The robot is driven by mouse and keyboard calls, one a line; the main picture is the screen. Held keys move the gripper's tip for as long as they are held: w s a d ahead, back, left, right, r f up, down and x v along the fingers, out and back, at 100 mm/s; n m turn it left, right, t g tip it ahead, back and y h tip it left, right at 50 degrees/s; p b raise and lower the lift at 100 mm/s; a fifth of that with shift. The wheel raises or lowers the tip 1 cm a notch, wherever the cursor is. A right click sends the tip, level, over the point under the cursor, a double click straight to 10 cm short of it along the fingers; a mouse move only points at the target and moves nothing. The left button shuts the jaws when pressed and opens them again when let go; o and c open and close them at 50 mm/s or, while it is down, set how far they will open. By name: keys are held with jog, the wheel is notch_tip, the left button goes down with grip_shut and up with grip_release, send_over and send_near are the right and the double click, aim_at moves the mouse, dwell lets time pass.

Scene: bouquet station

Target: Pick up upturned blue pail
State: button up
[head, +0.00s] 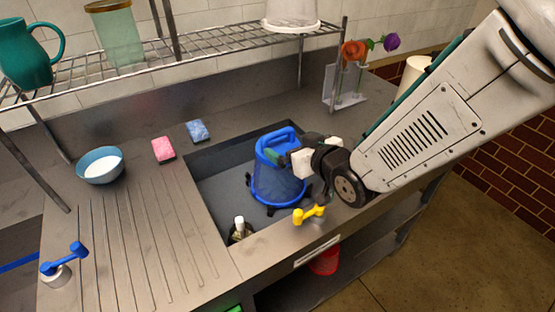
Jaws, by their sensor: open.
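The blue pail (277,188) stands in the sink basin, with a loop-shaped blue part on top and a wider-looking body below. Its exact way up is hard to tell. My gripper (284,160) reaches in from the right, at the pail's upper right side and partly in front of it. The jaws are open. A dark greenish fingertip overlaps the pail's upper part; whether it touches is unclear. My gripper hides part of the pail's right side.
The sink (215,195) has a small bottle (239,229) near its front edge and a yellow tap handle (308,214) on its right front rim. A pink sponge (163,149), blue sponge (197,131) and bowl (100,167) sit on the counter. Flowers (354,52) stand behind. A wire shelf (200,55) hangs above.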

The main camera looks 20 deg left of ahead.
jog(key=x, duration=0.7)
jog(key=shift+a+r, duration=0.1)
jog(key=c, duration=1.3)
